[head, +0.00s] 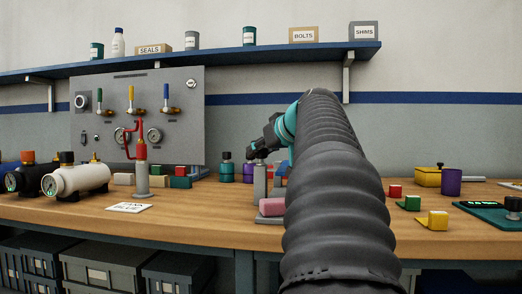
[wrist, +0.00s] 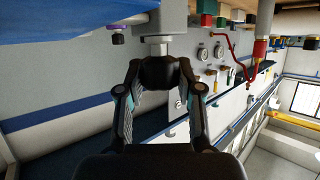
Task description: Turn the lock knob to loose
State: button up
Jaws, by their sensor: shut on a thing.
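The lock knob (wrist: 158,72) is a round black knob on the end of a pale grey post (wrist: 157,44). In the head view the post (head: 260,181) stands upright on the bench, and the knob at its top is mostly hidden by my gripper. My gripper (head: 260,152) comes in from the upper right at the post's top. In the wrist view my gripper (wrist: 158,70) has a finger on each side of the knob, shut on it. I cannot read any mark showing the knob's lock setting.
A pink block (head: 272,207) sits at the post's foot. A red-topped post (head: 141,172) and a white cylinder with a gauge (head: 78,180) are left. Small coloured blocks lie right of my arm.

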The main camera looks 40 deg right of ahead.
jog(key=o, duration=1.2)
jog(key=shift+f, duration=0.1)
jog(key=v, duration=1.2)
